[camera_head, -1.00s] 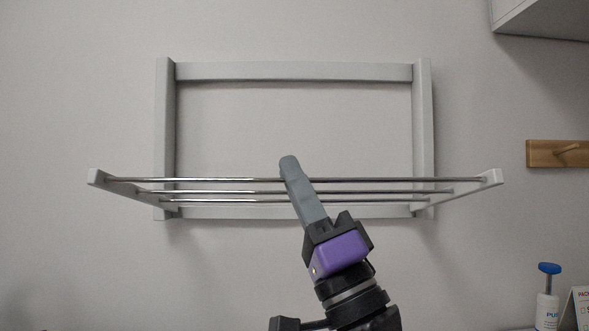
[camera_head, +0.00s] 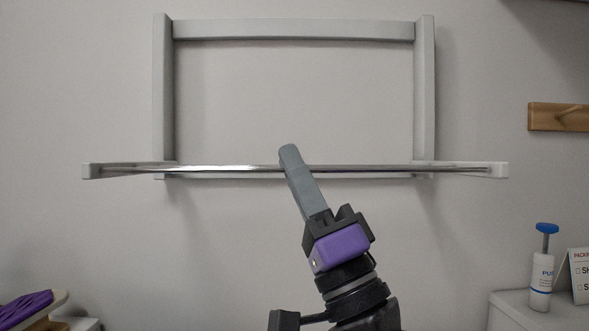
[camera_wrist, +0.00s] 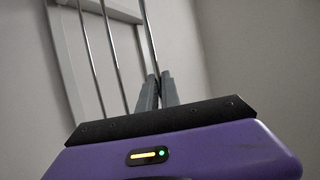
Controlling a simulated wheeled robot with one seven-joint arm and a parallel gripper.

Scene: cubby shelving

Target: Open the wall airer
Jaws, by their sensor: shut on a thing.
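The wall airer's light grey frame (camera_head: 293,30) is fixed to the wall. Its hinged rack (camera_head: 494,170) is folded down and stands out from the frame's lower edge, seen almost edge-on, so its chrome bars overlap in the head view. My gripper (camera_head: 290,154), with grey fingers and a purple body, is at the middle of the rack's front bar. In the wrist view the fingers (camera_wrist: 157,90) are shut on the outermost chrome bar (camera_wrist: 149,38), with the other bars and the frame (camera_wrist: 65,60) to the left.
A wooden peg rail (camera_head: 558,117) is on the wall at the right. A white pump bottle (camera_head: 541,270) and a small sign (camera_head: 579,277) stand on a white surface at lower right. A purple item (camera_head: 25,306) lies at lower left. The wall below the airer is clear.

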